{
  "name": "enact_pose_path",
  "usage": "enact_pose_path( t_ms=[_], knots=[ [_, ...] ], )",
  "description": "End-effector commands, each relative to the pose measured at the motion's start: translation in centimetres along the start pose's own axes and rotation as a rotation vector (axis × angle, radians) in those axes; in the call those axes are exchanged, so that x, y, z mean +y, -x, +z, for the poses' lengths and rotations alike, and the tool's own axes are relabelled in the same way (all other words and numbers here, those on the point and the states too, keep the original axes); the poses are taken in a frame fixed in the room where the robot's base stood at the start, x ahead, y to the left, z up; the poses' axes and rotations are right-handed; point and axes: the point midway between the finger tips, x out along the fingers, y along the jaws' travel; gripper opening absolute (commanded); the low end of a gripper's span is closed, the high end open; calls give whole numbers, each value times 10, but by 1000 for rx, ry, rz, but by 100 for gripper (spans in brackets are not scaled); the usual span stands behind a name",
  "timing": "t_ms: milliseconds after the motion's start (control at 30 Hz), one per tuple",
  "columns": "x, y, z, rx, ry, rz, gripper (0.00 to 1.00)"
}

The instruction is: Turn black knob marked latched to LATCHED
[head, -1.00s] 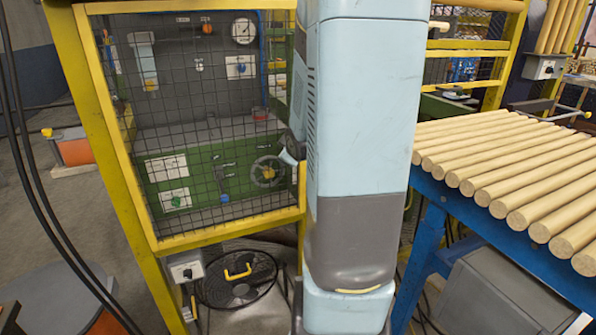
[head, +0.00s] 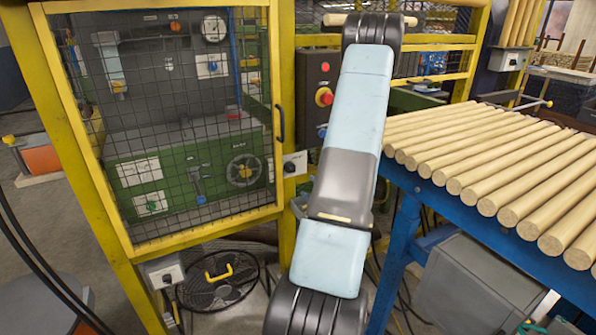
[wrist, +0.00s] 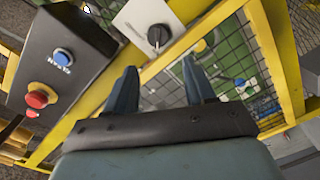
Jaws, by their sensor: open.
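The black knob (wrist: 157,37) sits on a pale plate (wrist: 138,20) on the yellow post, ahead of my fingertips in the wrist view. In the head view the knob (head: 289,167) shows on its small white plate just left of my arm. Its label is too small to read, and I cannot tell its setting. My gripper (wrist: 158,75) is open and empty, its two dark fingers apart and pointing toward the knob's side of the frame, with no clear contact. In the head view my gripper is hidden behind my arm.
A dark button box (wrist: 65,65) with a red button (wrist: 38,98) and a blue button (wrist: 63,57) stands left of the knob. A mesh guard door (head: 190,130) in a yellow frame is beside it. A blue table (head: 440,205) with wooden rods is at right.

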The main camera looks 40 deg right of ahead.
Motion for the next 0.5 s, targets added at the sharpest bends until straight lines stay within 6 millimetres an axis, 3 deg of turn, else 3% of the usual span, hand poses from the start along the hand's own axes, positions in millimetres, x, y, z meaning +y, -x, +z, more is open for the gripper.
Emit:
enact_pose_path(
  t_ms=[233,500],
  knots=[
    [0,-2,4,10,1,29,54],
    [2,-44,4,10,1,29,54]
  ],
)
